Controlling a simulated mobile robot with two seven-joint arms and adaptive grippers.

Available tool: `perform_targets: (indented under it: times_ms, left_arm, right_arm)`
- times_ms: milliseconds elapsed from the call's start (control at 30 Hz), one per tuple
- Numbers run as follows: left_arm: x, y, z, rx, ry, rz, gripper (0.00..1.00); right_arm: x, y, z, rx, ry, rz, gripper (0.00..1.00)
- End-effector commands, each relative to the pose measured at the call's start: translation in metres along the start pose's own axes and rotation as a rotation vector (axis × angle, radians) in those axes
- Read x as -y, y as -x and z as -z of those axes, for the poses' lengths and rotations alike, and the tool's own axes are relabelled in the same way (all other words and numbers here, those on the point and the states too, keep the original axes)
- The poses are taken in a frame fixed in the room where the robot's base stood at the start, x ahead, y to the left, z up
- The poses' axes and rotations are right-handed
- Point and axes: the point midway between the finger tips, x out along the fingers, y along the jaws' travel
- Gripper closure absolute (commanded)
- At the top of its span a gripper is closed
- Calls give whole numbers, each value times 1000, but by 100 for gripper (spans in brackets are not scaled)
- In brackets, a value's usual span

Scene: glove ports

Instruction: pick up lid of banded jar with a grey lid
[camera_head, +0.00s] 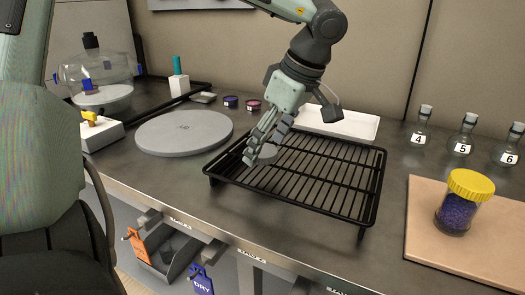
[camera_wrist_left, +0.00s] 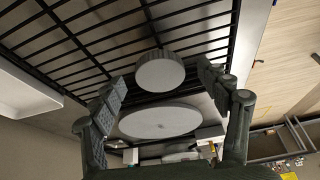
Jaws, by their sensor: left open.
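A small round grey lid (camera_head: 268,152) is at the left part of the black wire rack (camera_head: 345,205). It also shows in the left wrist view (camera_wrist_left: 160,73), between the two fingers and apart from both. My left gripper (camera_head: 260,149) is open, with its fingers reaching down around the lid. The fingers partly hide the lid in the head view. I cannot make out a banded jar under it. My right gripper is not in view.
A large grey disc (camera_head: 184,132) lies left of the rack, with two small dark jars (camera_head: 231,102) behind it. A white tray (camera_head: 340,124) is behind the rack. A yellow-lidded jar (camera_head: 459,210) stands on a wooden board (camera_head: 425,240); numbered flasks (camera_head: 461,143) stand behind.

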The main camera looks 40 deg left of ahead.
Motion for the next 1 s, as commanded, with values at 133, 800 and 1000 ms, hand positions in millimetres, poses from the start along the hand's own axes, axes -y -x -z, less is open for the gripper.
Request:
perform_targets:
  times_ms: [133, 800, 1000]
  left_arm:
    - [0, 0, 0, 0, 0, 0, 24]
    - [0, 1, 1, -1, 1, 0, 61]
    - [-1, 14, 6, 0, 2, -2, 61]
  right_arm:
    - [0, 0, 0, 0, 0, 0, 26]
    - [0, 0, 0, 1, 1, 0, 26]
    - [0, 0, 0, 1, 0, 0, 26]
